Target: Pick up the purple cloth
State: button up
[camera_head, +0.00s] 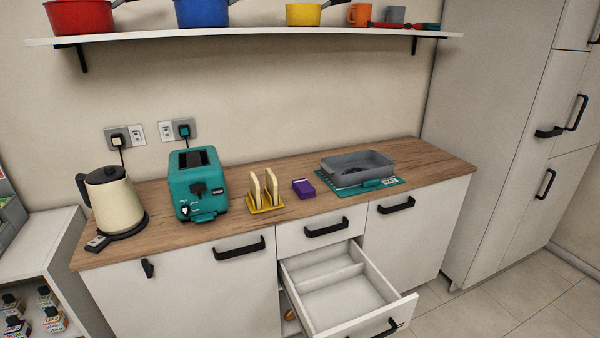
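A small folded purple cloth (303,188) lies on the wooden counter (230,228), between a yellow rack with bread slices and a grey basin. It looks like a compact block with a lighter front edge. Nothing covers it. My gripper is not in view.
The yellow rack (266,208) is close on the cloth's left, with a teal toaster (197,187) and cream kettle (113,205) further left. The grey basin (385,171) sits on a teal mat at right. An open drawer (404,309) juts out below the counter. A shelf (250,35) hangs above.

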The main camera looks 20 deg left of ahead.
aim_at(302, 186)
jog(key=i+l+u, duration=0.1)
jog(key=i+u, duration=0.3)
jog(key=i+l+u, duration=0.6)
jog(key=i+u, duration=0.15)
jog(key=i+l+u, duration=0.4)
jog(key=k, duration=0.1)
